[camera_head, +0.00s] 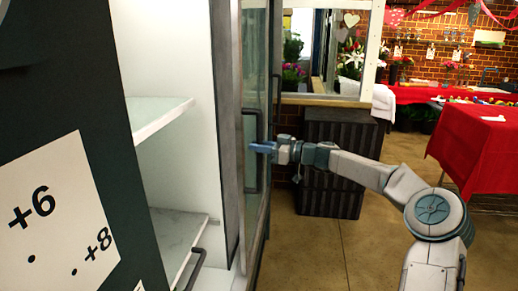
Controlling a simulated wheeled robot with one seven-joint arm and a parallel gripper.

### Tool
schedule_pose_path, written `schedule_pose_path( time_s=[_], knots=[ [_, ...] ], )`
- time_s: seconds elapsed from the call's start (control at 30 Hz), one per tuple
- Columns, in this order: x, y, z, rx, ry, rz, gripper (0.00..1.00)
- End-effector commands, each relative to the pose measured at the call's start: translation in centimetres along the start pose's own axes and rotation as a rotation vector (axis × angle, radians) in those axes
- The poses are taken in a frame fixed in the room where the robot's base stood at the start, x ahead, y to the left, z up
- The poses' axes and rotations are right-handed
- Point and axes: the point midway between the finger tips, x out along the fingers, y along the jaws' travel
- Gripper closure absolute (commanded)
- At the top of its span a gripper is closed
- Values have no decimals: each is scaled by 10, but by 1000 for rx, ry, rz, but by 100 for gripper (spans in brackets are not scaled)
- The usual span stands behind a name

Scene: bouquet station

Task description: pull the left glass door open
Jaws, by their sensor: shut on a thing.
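A tall glass door (256,65) in a grey frame stands nearly edge-on to the head view, beside the white cabinet interior (170,60). A dark bar handle (261,178) runs upright on its face. My gripper (257,147) reaches in from the right, level, with its blue fingers at this handle. It is shut on the handle; the exact contact is small and partly hidden. A second dark upright bar (278,95) shows just right of the door. How far the door stands open is hard to tell from this angle.
White shelves (160,118) show inside the cabinet; a dark panel (65,110) with a numbered card fills the left. Stacked dark crates (330,205) stand behind my arm. A red-covered table (480,150) is at right. The tan floor (325,250) between is clear.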

Motion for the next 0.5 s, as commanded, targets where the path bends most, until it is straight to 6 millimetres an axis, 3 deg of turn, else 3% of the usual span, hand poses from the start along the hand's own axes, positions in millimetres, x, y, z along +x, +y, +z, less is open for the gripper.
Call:
schedule_pose_path(
  time_s=[0.03, 0.1, 0.5],
  knots=[
    [0, -1, 0, 0, -1, -2, 79],
    [0, -1, 0, 0, -1, -2, 63],
    [-8, 0, 1, -1, -1, 1, 63]
  ],
)
